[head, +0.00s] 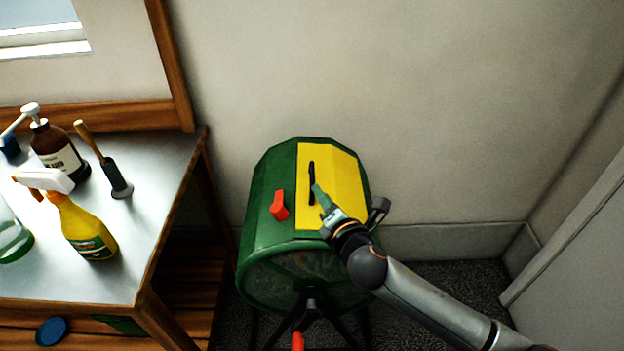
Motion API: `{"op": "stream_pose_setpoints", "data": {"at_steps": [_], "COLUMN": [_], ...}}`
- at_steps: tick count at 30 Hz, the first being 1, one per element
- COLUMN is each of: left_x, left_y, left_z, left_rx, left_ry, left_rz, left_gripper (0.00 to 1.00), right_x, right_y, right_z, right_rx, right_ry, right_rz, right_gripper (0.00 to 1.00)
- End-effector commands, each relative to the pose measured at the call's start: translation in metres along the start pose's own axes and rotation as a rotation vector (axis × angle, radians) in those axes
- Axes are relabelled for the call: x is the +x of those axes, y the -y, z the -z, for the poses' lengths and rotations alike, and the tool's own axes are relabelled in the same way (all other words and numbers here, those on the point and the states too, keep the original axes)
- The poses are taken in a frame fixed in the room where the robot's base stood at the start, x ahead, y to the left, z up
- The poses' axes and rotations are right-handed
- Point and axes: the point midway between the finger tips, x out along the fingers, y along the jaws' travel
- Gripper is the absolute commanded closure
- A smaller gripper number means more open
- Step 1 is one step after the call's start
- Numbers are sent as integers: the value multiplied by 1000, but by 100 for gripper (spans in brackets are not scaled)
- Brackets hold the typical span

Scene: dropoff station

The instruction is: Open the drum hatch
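A green drum (265,225) lies on its side on a dark stand, right of the table. Its yellow hatch (343,185) lies flush with the drum's upper side and looks closed. A long black handle (311,175) is on the hatch's left part. A red latch (279,205) sits on the green surface just left of the hatch. My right gripper (318,192) reaches in from the lower right, over the hatch, with its fingertips at the lower part of the handle. Whether the fingers are closed around the handle is hard to see. My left gripper is out of view.
The table (150,220) at left holds a yellow spray bottle (85,228), a brown pump bottle (58,150) and a wood-handled tool (112,175). A dark bracket (378,211) sticks out at the drum's right. A red grip (297,342) shows below. The wall is close behind.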

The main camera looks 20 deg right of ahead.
Motion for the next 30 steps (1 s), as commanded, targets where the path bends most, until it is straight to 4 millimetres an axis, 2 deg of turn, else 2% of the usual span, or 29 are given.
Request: {"op": "stream_pose_setpoints", "data": {"at_steps": [1, 6, 13, 18, 27, 30], "left_x": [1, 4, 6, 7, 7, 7], "left_y": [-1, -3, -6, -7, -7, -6], "left_z": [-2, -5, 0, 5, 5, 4], "left_rx": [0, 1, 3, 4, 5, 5], "left_ry": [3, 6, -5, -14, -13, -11], "left_rz": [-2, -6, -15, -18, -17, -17], "left_gripper": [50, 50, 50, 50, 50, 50], "right_x": [11, 41, 70, 79, 80, 80], "right_y": [-1, 0, 0, -1, 0, 0], "right_z": [0, 1, 0, 1, 1, 1], "right_rx": [1, 2, 2, 2, 2, 2], "right_ry": [2, 1, 0, -1, -2, -2], "right_rz": [-1, 0, -1, -2, -1, -1], "right_gripper": [72, 72, 72, 72, 72, 82]}}
